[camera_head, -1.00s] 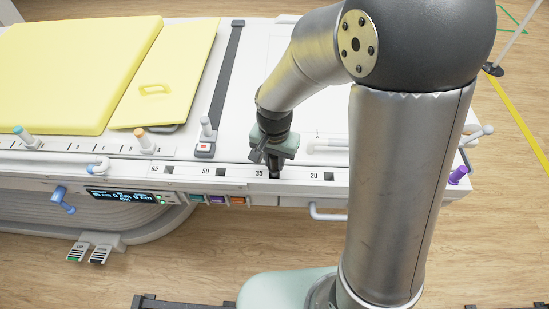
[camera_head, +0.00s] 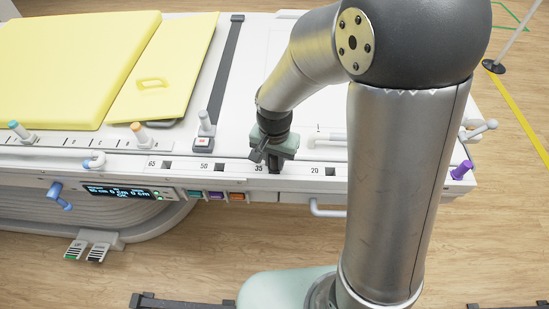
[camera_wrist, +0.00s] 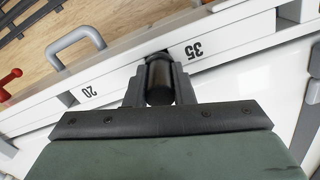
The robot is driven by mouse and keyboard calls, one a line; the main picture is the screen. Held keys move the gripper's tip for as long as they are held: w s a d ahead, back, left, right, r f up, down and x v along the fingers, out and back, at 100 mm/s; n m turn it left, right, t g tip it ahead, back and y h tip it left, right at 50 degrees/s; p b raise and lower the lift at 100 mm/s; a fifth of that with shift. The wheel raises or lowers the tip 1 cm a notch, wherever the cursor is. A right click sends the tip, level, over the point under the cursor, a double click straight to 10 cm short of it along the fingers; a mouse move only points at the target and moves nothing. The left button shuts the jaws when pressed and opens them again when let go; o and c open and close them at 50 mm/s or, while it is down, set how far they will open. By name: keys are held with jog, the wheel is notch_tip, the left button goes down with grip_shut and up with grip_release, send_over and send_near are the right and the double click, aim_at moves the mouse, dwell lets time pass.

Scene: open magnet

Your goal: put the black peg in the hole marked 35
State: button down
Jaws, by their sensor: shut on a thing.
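The black peg (camera_wrist: 159,82) stands between the two dark fingers of my gripper (camera_wrist: 159,90) in the wrist view. My gripper is shut on it. In the head view my gripper (camera_head: 273,160) is low over the white rail, and the peg's lower end (camera_head: 274,171) shows just below the fingers at the mark 35 (camera_head: 258,169). The mark 35 also shows in the wrist view (camera_wrist: 193,48), beside the peg. The hole itself is hidden by the peg and fingers. The peg's lower end meets the rail there; I cannot tell how deep it sits.
The rail (camera_head: 232,170) also has square holes at marks 20 (camera_head: 330,171), 50 (camera_head: 219,167) and 65. A grey clamp post (camera_head: 205,131) stands left of my gripper. A white handle (camera_head: 327,211) juts from the front. A purple knob (camera_head: 461,170) is at the right end.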

jog(key=shift+f, duration=0.15)
jog(key=c, duration=1.1)
grip_release()
jog(key=shift+c, duration=0.2)
notch_tip(320, 180, up, 18)
jog(key=f, duration=0.1)
jog(key=s+d+f+n, duration=0.5)
jog(key=s+d, duration=0.6)
jog(key=s, duration=0.3)
jog(key=shift+f, duration=0.7)
